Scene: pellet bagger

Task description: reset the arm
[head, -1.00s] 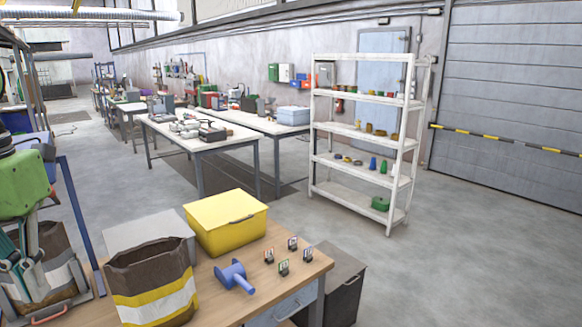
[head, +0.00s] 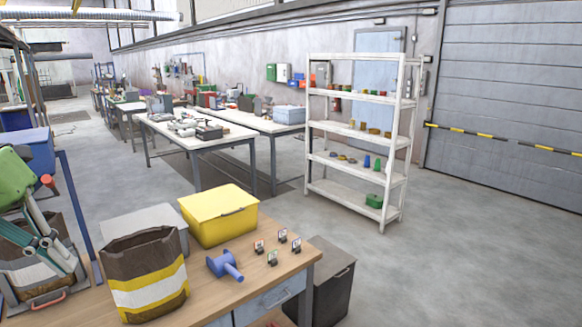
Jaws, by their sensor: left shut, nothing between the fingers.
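My left gripper (head: 62,258) is at the left edge of the head view, with its grey-teal fingers pointing down and to the right. It is shut and empty. It shows in front of a brown, white-banded bag (head: 68,225) at the far left, which it partly hides; I cannot tell whether they touch. A second open brown bag (head: 147,262) with yellow and white bands stands upright on the wooden table (head: 205,290), to the right of the gripper and apart from it in the picture. My right gripper is not in view.
A yellow lidded box (head: 218,222), a grey box (head: 150,217), a blue spool-like part (head: 225,265) and several small tags (head: 272,258) are on the table. A white shelf (head: 355,205) stands behind. The floor at right is clear.

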